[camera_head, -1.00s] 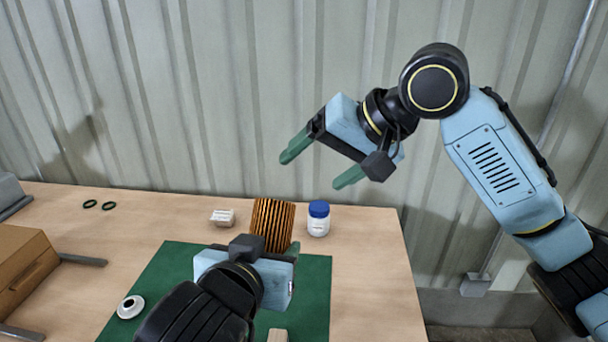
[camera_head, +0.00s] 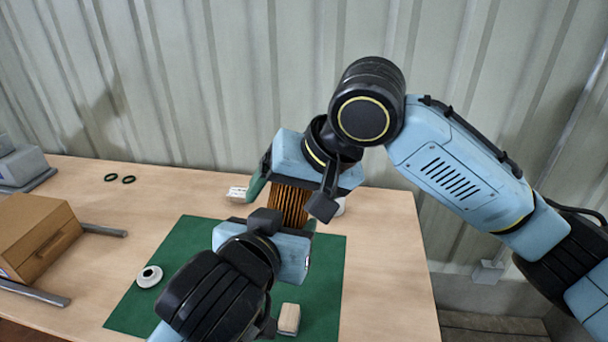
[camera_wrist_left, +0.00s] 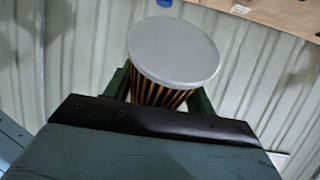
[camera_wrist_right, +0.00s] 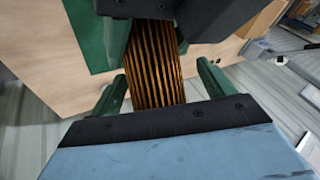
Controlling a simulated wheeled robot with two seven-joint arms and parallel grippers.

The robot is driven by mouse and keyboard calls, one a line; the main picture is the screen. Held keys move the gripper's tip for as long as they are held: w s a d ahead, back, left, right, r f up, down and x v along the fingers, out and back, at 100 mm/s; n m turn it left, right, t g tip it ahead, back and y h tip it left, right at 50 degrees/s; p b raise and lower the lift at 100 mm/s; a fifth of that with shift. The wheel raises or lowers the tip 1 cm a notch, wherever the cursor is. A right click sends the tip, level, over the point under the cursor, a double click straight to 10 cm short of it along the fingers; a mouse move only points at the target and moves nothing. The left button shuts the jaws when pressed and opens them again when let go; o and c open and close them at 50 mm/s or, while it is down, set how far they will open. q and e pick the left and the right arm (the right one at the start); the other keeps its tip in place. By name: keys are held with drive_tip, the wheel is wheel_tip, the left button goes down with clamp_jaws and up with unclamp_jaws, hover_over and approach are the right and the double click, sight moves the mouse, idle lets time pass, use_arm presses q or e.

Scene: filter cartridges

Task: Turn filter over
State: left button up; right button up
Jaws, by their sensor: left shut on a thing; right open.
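The filter (camera_head: 290,204) is a pleated orange-brown cylinder with dark stripes. In the left wrist view its flat grey end cap (camera_wrist_left: 172,50) faces the camera. My left gripper (camera_wrist_left: 160,90) is shut on the filter, one green finger on each side. In the head view my left gripper's body covers the filter's lower part. My right gripper (camera_wrist_right: 165,90) is open, with its green fingers on either side of the filter's pleats and gaps visible. In the head view it hangs above and partly around the filter, hiding its top.
A green mat (camera_head: 328,290) lies on the wooden table (camera_head: 385,230). On it are a white ring-like part (camera_head: 149,276) and a small pale block (camera_head: 289,318). A cardboard box (camera_head: 35,235) stands left, with two black rings (camera_head: 120,178) behind.

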drive_tip(key=shift+x, duration=0.9)
drive_tip(key=c, duration=0.9)
use_arm(q)
drive_tip(key=o, duration=1.1)
use_arm(e)
drive_tip(key=shift+c, duration=0.9)
use_arm(q)
drive_tip(key=shift+f, duration=0.1)
